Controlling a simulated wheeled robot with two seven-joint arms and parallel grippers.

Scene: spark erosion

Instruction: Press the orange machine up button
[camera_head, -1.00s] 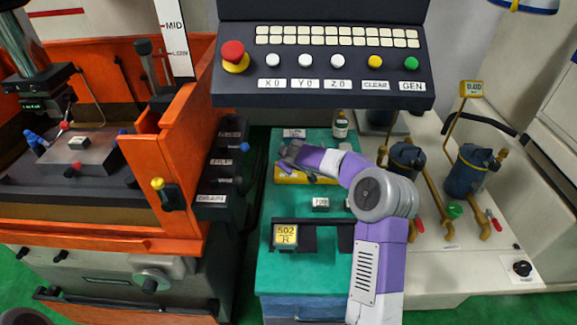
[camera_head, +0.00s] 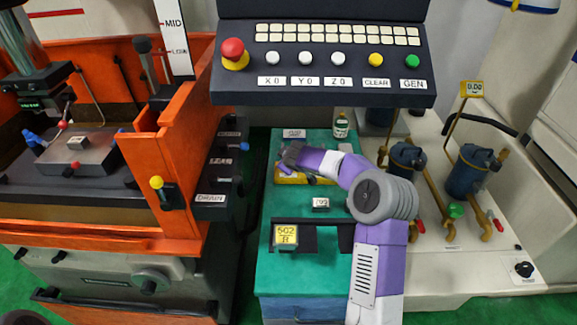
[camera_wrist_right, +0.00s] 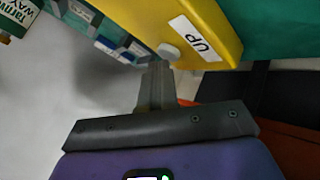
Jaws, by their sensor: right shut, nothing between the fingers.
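A yellow control box (camera_wrist_right: 205,25) with a white "UP" label (camera_wrist_right: 195,38) fills the upper right of the right wrist view. A round pale button (camera_wrist_right: 168,51) sits beside that label. My right gripper (camera_wrist_right: 157,70) is shut and empty. Its fingertips are just short of the button or touching it; I cannot tell which. In the head view my right gripper (camera_head: 288,154) is over the yellow box (camera_head: 292,178), at the far end of the green cabinet top, and hides part of it. The orange machine (camera_head: 165,170) stands at left. My left gripper is not in view.
A dark console (camera_head: 320,70) with a red stop knob (camera_head: 233,52) and several buttons hangs above the green cabinet (camera_head: 275,260). A small bottle (camera_head: 341,126) stands behind my right arm. Blue filter housings (camera_head: 468,172) stand to the right.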

